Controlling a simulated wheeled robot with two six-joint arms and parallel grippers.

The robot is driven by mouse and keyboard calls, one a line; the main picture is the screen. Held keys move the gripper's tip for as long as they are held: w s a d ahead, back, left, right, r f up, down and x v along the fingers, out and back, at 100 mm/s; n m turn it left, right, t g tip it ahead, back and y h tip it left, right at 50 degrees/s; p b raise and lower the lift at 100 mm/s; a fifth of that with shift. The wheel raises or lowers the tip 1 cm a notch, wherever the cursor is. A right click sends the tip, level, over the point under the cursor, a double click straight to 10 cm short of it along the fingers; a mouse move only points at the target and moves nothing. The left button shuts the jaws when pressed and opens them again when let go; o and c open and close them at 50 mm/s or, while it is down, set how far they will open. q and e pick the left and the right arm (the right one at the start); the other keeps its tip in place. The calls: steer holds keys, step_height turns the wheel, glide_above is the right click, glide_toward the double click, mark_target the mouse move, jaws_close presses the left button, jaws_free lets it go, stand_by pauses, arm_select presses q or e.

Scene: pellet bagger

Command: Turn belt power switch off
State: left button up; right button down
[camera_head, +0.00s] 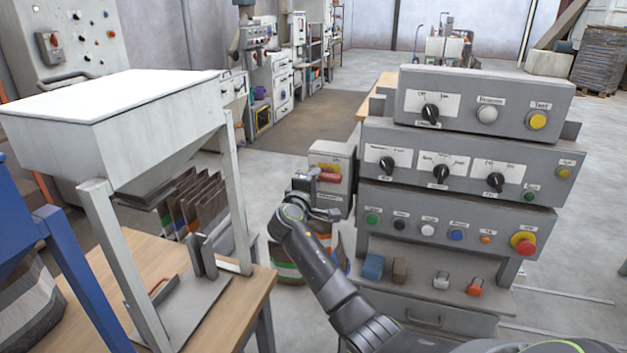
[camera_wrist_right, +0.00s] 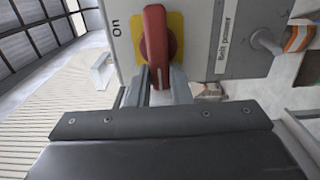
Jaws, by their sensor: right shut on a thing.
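The belt power switch is a red rotary handle (camera_wrist_right: 157,45) on a yellow plate (camera_wrist_right: 176,25), with a "Belt power" label beside it in the right wrist view. An "On" label sits to the left of the plate there. In the head view the red handle (camera_head: 329,177) lies roughly level on the front of a small grey box (camera_head: 345,155). My right gripper (camera_head: 318,192) is at the box, and its fingers (camera_wrist_right: 158,88) are shut on the lower end of the handle in the wrist view. The fingers partly hide that end. My left gripper is not in view.
A grey control console (camera_head: 460,165) with knobs and buttons stands just right of the switch box. A hopper (camera_head: 110,110) over a wooden table (camera_head: 245,300) stands at the left. Dark bags (camera_head: 195,205) hang behind it. Open floor (camera_head: 290,130) lies behind.

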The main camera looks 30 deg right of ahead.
steer(key=c, duration=1.5)
jaws_free()
steer(key=shift+s+d+f, duration=0.15)
steer(key=shift+d+f, duration=0.05)
steer(key=shift+o, duration=0.9)
steer(key=shift+r, duration=0.2)
steer(key=shift+d, duration=0.1)
steer(key=b+v, duration=0.4)
steer(key=v, duration=1.3)
steer(key=shift+a, duration=0.25)
steer(key=shift+f, duration=0.1)
